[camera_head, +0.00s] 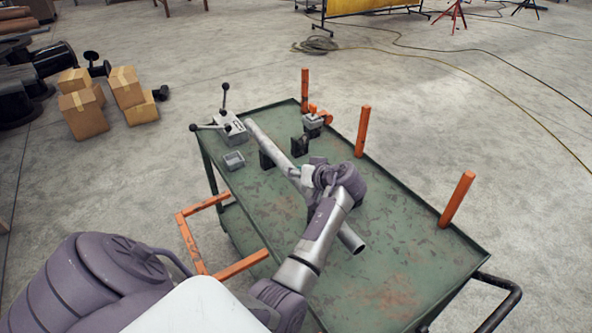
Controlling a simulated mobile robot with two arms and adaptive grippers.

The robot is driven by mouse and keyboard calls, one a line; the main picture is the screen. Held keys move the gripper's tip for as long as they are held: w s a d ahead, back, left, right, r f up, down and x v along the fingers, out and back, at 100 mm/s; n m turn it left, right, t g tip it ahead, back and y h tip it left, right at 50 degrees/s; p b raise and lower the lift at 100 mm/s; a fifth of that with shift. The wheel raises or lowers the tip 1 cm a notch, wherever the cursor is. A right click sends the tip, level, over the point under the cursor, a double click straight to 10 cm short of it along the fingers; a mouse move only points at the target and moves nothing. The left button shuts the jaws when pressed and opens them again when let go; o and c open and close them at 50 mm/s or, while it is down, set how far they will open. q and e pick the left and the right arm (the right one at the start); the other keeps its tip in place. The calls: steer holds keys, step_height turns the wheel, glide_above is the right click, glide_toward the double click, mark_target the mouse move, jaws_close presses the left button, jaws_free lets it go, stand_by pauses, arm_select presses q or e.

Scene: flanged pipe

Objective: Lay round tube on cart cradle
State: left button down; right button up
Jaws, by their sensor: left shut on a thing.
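The round tube (268,143) is a long grey pipe running diagonally over the green cart (375,262). My left arm reaches over the cart from the lower left, and its gripper (306,178) is shut on the tube near its middle. The tube's near end (352,241) shows open below my wrist. Dark cradle supports (300,146) stand on the cart top, with another (266,159) beside the tube. I cannot tell whether the tube touches them. My wrist hides part of the tube and the fingertips. My right gripper is not in view.
Orange posts (362,131) rise along the cart's right edge. A grey lever box (232,128) and a small grey tray (233,161) sit at its left. An orange frame (192,242) sticks out left. Cardboard boxes (84,114) stand on the floor. The cart's near right is clear.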

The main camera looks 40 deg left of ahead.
arm_select(q)
steer(key=c, duration=0.6)
jaws_free()
steer(key=shift+d+f, duration=0.1)
steer(key=shift+f, duration=0.05)
steer(key=v, duration=0.7)
steer(key=shift+d+r, duration=0.2)
steer(key=shift+r, duration=0.1)
